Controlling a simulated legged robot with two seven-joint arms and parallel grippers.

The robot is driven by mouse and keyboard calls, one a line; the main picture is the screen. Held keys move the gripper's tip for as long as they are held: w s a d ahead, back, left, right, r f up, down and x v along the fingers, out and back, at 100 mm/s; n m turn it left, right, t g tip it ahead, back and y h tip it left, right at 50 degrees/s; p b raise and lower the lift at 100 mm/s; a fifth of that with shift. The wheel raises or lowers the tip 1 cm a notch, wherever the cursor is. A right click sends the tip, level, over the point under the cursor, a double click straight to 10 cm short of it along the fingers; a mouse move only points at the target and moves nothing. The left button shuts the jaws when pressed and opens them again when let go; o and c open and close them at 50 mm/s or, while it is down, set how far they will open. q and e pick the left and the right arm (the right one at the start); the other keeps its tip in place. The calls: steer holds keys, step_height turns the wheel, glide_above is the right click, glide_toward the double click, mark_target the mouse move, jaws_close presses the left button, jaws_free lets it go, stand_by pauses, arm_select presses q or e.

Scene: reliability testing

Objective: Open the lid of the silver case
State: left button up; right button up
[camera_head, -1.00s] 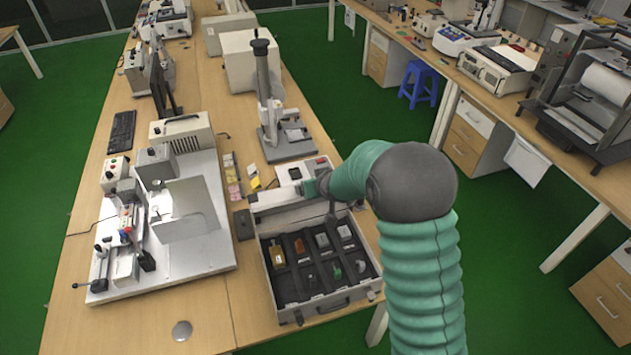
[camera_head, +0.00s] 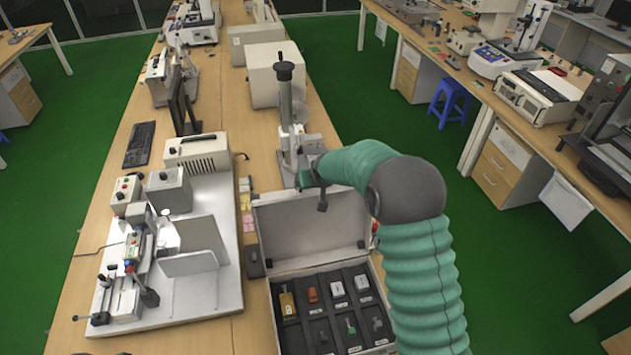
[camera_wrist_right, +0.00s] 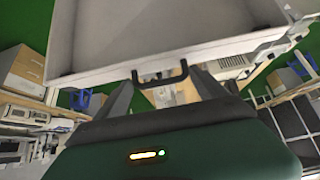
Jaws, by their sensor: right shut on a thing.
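The silver case (camera_head: 266,274) stands on the bench at the lower middle of the head view, its front edge cut off. Its lid (camera_head: 312,228) is raised, with the pale grey inside showing. My right gripper (camera_head: 321,197) is at the lid's upper edge. In the right wrist view, my right gripper's fingers (camera_wrist_right: 163,84) flank a black handle (camera_wrist_right: 160,73) at the edge of the lid panel (camera_wrist_right: 150,35), and the gripper is shut on it. The exact finger contact is hard to see. My left gripper is out of view.
The case's dark tray holds several small parts, including an orange one (camera_head: 287,304). A white fixture plate (camera_head: 210,290) is left of the case. A column stand (camera_head: 286,100) rises behind the lid. Another bench with machines (camera_head: 540,93) is at the right, across green floor.

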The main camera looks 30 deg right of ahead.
steer(key=shift+w+d+r, duration=0.3)
steer(key=o, duration=1.8)
steer(key=shift+a, duration=0.1)
steer(key=shift+s, duration=0.2)
steer(key=shift+s+r+b, duration=0.35)
steer(key=shift+b, duration=0.1)
steer(key=b+v, duration=0.4)
steer(key=v, duration=1.1)
steer(key=shift+s+a+r+b, duration=0.2)
steer(key=shift+s+b, duration=0.05)
steer(key=shift+b, duration=0.05)
